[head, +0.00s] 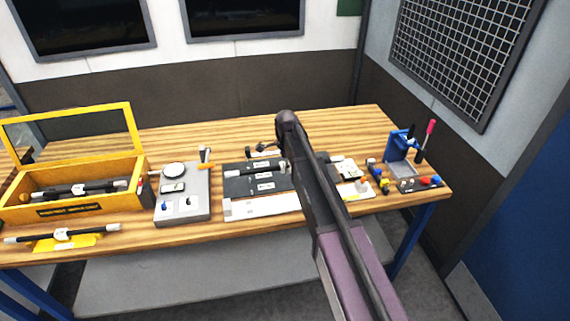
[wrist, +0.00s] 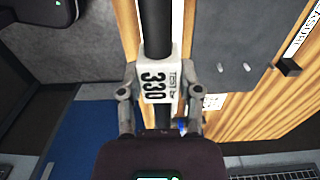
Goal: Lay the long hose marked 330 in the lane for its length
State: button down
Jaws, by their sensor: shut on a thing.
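My gripper (wrist: 160,92) is shut on the black hose (wrist: 156,30) at its white tag, which reads 330, in the wrist view. The hose runs up out of the top of that view, so its far end is hidden. In the head view my arm hides most of the gripper and hose. A dark board (head: 236,185) with several white lane labels lies on the table just left of my arm. The label print is too small to read. A grey board with a partly cut-off label (wrist: 300,28) shows in the wrist view.
A yellow open-lidded box (head: 115,199) holding dark hoses stands at the left. Another tagged hose (head: 92,230) lies in front of it on a yellow piece (head: 75,243). A grey gauge unit (head: 183,208) stands mid-table. A blue fixture (head: 400,150) and small parts crowd the right end.

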notch_tip(320, 180, down, 8)
jog(key=b, duration=0.8)
jog(key=shift+s+f, duration=0.1)
jog(key=shift+s, duration=0.05)
